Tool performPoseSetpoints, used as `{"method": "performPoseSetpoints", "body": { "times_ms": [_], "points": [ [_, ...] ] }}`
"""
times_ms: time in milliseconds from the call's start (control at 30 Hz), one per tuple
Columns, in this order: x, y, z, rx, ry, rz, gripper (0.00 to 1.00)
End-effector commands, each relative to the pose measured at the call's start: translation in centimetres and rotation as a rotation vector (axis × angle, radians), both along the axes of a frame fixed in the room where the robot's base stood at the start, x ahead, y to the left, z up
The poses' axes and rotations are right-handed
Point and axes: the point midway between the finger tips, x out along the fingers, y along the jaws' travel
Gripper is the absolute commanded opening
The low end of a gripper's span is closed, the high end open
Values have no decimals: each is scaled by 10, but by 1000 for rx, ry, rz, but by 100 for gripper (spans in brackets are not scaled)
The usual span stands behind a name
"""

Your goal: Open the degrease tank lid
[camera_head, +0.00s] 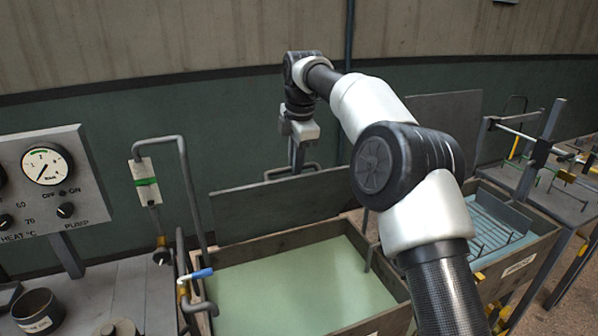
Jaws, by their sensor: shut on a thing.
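A wooden-sided tank (245,247) holding pale green liquid (300,285) stands at the front centre. Its grey lid (245,212) stands raised, near upright, along the tank's back edge, so the liquid is uncovered. A grey bar handle (312,166) runs along the lid's top edge. My gripper (297,168) points down from above and is shut on this handle. My arm crosses the right side of the tank and hides part of its right rim and of the lid's right end. The tank's label is too small to read.
A second tank (530,262) with a wire rack (490,225) in bluish liquid stands to the right, its lid (448,112) also upright. A control panel (50,185) is at the left. A pipe with a blue-handled valve (197,274) stands at the tank's left edge. A wall is close behind.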

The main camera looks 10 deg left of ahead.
Motion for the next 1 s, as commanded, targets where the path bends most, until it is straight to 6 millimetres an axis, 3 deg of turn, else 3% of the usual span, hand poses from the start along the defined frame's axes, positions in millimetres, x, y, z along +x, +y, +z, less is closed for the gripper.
{"method": "performPoseSetpoints", "body": {
  "times_ms": [600,633,733,1000],
  "points": [
    [3,8,-5,1,13,8,0],
    [3,7,-5,1,13,8,14],
    [3,7,-5,0,12,6,31],
    [4,5,0,0,6,3,31]
  ]
}}
